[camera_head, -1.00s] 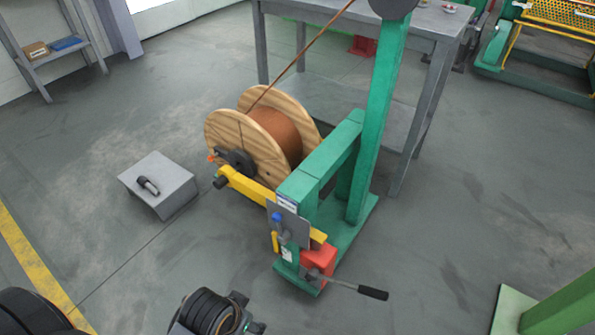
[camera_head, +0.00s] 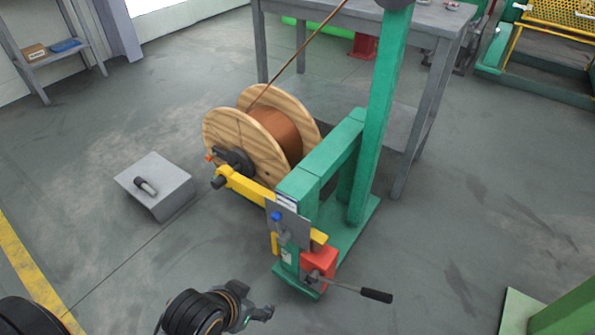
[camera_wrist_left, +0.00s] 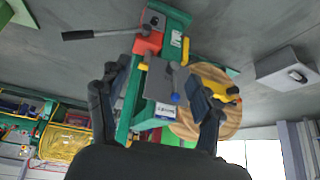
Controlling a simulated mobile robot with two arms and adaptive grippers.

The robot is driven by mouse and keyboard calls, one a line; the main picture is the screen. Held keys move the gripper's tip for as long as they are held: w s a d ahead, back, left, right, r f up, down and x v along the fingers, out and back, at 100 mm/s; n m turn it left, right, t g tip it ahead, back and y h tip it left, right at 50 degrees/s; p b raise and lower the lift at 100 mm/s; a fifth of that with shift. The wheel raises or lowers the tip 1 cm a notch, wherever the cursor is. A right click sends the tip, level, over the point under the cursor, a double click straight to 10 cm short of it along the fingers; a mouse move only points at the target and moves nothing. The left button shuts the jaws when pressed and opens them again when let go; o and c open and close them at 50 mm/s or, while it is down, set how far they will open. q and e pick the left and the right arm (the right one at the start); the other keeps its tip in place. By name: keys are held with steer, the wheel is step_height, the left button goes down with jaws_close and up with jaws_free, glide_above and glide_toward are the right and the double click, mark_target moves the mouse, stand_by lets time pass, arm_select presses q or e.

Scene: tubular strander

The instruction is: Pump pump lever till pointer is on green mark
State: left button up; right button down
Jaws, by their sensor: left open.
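The pump lever (camera_head: 377,296) is a thin rod with a black grip, sticking out low to the right from the red pump block (camera_head: 319,260) on the green stand. The lever (camera_wrist_left: 78,35) and red block (camera_wrist_left: 148,43) also show in the left wrist view. A grey plate (camera_head: 290,226) with a blue knob sits above the block. I cannot make out a pointer or green mark. My left gripper (camera_head: 265,313) is open and empty, left of the stand's foot and apart from the lever. Its two fingers frame the stand in the wrist view. My right gripper is not in view.
A wooden spool (camera_head: 242,140) with copper wire hangs on the green stand (camera_head: 381,110). A grey box (camera_head: 165,192) with a dark tool on it stands on the floor at left. A grey table (camera_head: 425,20) is behind.

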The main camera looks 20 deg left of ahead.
arm_select(q)
steer(key=shift+w+d+r, duration=0.1)
steer(key=shift+w, duration=0.2)
steer(key=s+a+g+p, duration=0.2)
steer(key=s+g+p, duration=0.15)
steer(key=s, duration=0.25)
steer(key=s+f+p, duration=0.2)
steer(key=f+p, duration=0.2)
steer(key=f, duration=0.8)
steer(key=s+f+p, duration=0.2)
steer(key=f+p, duration=0.1)
steer(key=f, duration=0.8)
steer(key=s+a+f+g+p, duration=0.1)
steer(key=s+f+p, duration=0.1)
steer(key=s, duration=0.5)
steer(key=s+a+f+p, duration=0.1)
steer(key=s+f+p, duration=0.1)
steer(key=s+p, duration=0.3)
steer(key=shift+s+a+g+y, duration=0.3)
steer(key=shift+s+g+y, duration=0.1)
steer(key=shift+s, duration=0.55)
